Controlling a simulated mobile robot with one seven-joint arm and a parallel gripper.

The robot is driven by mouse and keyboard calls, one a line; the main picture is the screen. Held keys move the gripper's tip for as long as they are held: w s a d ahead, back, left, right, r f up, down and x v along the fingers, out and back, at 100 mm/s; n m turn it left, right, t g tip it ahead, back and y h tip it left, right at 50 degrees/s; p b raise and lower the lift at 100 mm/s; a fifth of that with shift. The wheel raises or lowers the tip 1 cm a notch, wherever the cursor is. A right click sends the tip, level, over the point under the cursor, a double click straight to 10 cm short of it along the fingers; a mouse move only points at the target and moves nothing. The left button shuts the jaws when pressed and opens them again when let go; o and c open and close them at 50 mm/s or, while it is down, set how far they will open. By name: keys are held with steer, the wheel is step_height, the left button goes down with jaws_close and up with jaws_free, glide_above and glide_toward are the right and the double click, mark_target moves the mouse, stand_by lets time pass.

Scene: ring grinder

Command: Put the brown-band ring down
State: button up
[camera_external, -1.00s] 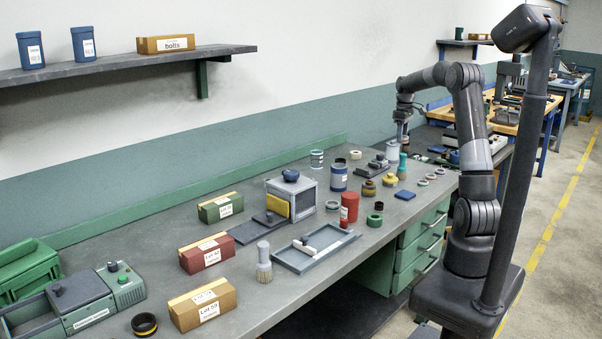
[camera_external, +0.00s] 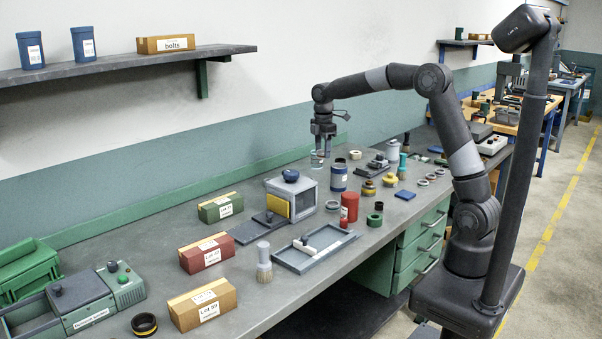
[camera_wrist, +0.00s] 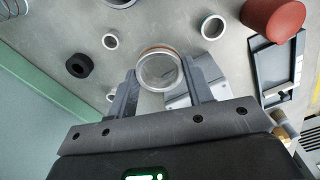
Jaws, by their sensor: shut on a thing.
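The brown-band ring (camera_wrist: 160,50) is a pale metal ring with a brown band along its rim. In the wrist view it sits between the two fingertips of my gripper (camera_wrist: 162,80), which is shut on it. In the external view my gripper (camera_external: 322,138) points down over the back part of the grey bench (camera_external: 150,236), in front of the wall. I cannot pick out the held ring there. A small glass-like container with a label (camera_external: 317,162) shows right at or below my fingertips. The ring's exact height above the bench is unclear.
The wrist view shows a black ring (camera_wrist: 80,65), a small pale ring (camera_wrist: 110,41), another ring (camera_wrist: 212,27), a red cylinder (camera_wrist: 275,16) and a dark tray (camera_wrist: 262,58) nearby. A blue canister (camera_external: 338,178) and a grey box (camera_external: 292,197) stand close by in the external view.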

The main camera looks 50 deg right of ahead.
mark_target(321, 197)
steer(key=f, duration=1.5)
steer(key=shift+a+f, duration=0.4)
steer(key=shift+f, duration=0.15)
steer(key=o, duration=1)
steer(key=shift+o, duration=0.2)
